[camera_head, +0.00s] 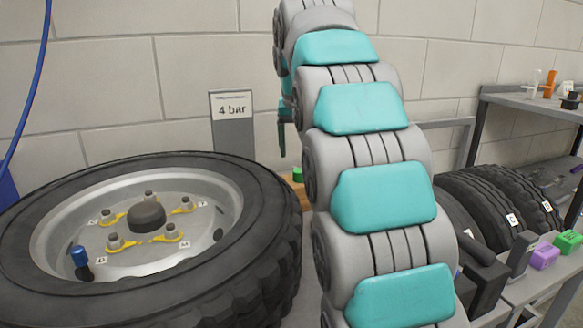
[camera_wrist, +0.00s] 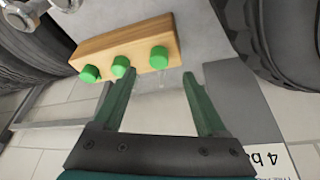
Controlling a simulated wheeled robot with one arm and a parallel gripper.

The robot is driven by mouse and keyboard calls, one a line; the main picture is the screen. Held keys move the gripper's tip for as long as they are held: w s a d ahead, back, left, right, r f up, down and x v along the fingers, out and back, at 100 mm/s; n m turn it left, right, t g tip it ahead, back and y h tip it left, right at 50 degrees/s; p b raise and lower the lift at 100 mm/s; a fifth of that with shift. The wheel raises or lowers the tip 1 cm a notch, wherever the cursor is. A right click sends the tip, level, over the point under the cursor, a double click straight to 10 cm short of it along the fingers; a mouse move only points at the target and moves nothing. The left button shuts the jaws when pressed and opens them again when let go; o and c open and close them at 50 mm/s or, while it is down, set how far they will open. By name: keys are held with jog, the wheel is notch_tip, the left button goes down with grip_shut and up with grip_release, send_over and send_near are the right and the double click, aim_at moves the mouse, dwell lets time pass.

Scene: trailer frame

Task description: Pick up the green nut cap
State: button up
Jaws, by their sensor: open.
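Three green nut caps sit along the edge of a wooden block (camera_wrist: 122,40) in the wrist view: a left one (camera_wrist: 89,74), a middle one (camera_wrist: 120,66) and a right one (camera_wrist: 158,57). My gripper (camera_wrist: 162,78) is open and empty, with its two dark green fingers pointing toward the block. The right cap appears just beyond the gap between the fingertips, and the left finger's tip is near the middle cap. In the head view my arm hides most of the block; one green cap (camera_head: 298,174) shows beside it.
A large wheel (camera_head: 265,215) with yellow-marked nuts lies at the left. A "4 bar" sign (camera_head: 232,108) stands behind it. More tires (camera_head: 500,205) are at the right, near a bench with a purple block (camera_head: 544,256) and a green block (camera_head: 568,241). A shelf (camera_head: 525,100) stands behind.

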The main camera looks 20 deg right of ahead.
aim_at(299, 170)
jog(key=shift+x, duration=1.1)
jog(key=shift+w+x, duration=0.15)
jog(key=shift+x, duration=1.2)
jog(key=shift+w+x, duration=0.15)
jog(key=shift+x, duration=1.2)
jog(key=shift+d+r, duration=0.1)
jog(key=shift+d, duration=0.05)
jog(key=shift+c, duration=0.3)
grip_shut()
